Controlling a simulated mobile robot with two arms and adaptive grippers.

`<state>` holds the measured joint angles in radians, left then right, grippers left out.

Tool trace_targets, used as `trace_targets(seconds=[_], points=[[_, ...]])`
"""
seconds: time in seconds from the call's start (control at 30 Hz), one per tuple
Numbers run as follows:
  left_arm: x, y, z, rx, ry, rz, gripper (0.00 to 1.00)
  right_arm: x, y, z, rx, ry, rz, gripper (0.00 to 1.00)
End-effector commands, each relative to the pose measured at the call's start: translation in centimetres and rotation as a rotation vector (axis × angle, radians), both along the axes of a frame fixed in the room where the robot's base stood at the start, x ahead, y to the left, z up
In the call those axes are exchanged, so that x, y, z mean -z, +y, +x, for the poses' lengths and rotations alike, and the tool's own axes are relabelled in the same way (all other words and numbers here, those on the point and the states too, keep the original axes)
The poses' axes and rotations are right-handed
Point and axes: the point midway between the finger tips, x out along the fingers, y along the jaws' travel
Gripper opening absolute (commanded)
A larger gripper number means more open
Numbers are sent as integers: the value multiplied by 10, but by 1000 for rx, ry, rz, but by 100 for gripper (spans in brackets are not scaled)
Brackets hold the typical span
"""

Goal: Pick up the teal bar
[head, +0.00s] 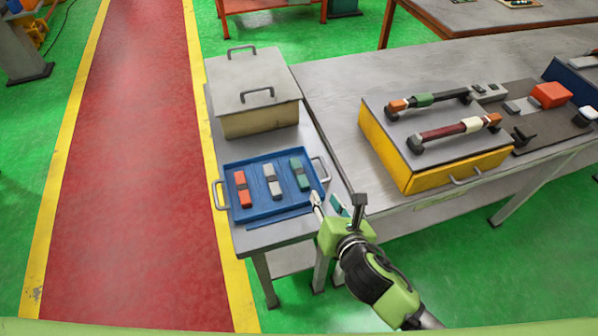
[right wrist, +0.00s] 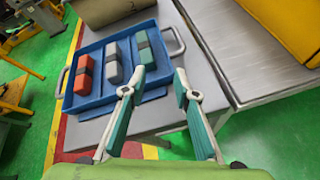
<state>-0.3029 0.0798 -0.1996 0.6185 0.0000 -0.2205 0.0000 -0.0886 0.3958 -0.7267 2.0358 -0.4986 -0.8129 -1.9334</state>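The teal bar (head: 300,174) lies in the blue tray (head: 284,209), at the right of a row with an orange bar (head: 242,189) and a light grey bar (head: 272,182). In the right wrist view the teal bar (right wrist: 145,49) is beyond the left finger. My right gripper (head: 338,202) is open and empty, just right of the tray's front right corner. My left gripper is not in view.
A beige lidded box (head: 254,92) with handles stands behind the tray. The tray has a raised handle (head: 320,168) on its right side, near my right gripper. A yellow case (head: 435,150) holding two coloured bars stands on the larger table at right.

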Motion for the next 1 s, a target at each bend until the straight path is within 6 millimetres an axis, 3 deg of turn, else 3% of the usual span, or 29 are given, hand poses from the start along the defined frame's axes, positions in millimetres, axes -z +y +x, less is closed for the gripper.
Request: trace_targets(seconds=[0.1,0.23,0.7,1.0], points=[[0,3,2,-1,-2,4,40,-2,15,6,-153,-104,-191,28],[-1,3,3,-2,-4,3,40,-2,24,10,-230,-159,-292,28],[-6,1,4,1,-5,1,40,26,47,75,-240,-167,-307,28],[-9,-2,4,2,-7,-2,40,33,53,91,-239,-164,-305,28]])
